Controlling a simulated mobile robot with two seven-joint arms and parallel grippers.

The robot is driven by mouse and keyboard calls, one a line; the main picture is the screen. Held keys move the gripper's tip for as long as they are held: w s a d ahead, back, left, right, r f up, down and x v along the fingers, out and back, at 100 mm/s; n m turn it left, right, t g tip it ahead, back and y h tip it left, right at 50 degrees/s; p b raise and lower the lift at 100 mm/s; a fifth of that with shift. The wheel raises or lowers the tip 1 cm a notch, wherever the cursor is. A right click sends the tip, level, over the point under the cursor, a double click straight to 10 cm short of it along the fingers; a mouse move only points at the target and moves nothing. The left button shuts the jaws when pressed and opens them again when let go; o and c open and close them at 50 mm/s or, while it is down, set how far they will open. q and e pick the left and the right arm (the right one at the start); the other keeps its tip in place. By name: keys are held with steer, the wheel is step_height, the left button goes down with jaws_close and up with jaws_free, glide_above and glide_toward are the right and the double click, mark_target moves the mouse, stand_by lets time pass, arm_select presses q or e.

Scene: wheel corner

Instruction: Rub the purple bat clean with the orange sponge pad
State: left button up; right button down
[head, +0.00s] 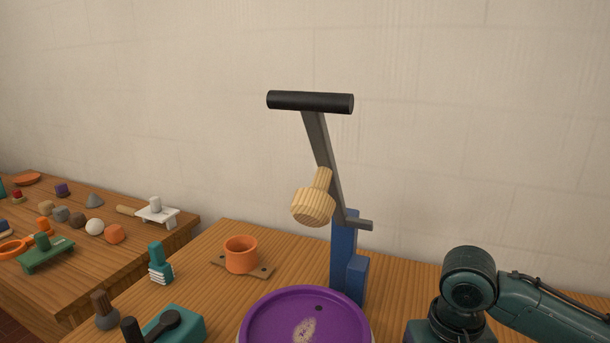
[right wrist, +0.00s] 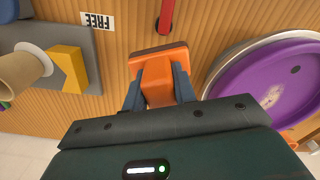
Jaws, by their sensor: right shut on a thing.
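The purple bat (head: 270,325) is a round disc with a raised rim at the bottom of the head view, cut off by the frame edge. A pale smudge (head: 304,330) lies on it, near a dark hole. The bat also shows at the right of the right wrist view (right wrist: 244,88), with part of the smudge. My right gripper (right wrist: 158,88) is shut on the orange sponge pad (right wrist: 158,72), whose wider flat part faces away from me. The pad is beside the bat, apart from it in the picture. My left gripper is in neither view.
A blue stand with a black-handled lever (head: 310,102) and a wooden knob (head: 313,207) rises behind the bat. An orange cup (head: 241,254) and a teal block (head: 174,326) stand left. In the wrist view, a grey board (right wrist: 88,70) carries a yellow block (right wrist: 68,68).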

step_height(320, 180, up, 8)
steer(key=p, duration=0.9)
steer(key=shift+r, duration=0.2)
step_height(320, 180, up, 3)
steer(key=shift+f+p, duration=0.1)
steer(key=shift+p, duration=0.95)
steer(key=shift+r, duration=0.3)
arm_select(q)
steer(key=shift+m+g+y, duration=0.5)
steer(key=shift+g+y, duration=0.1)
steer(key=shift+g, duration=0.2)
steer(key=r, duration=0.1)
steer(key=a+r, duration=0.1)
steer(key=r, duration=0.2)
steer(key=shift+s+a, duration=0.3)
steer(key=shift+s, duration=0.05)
arm_select(e)
steer(key=shift+a, duration=0.1)
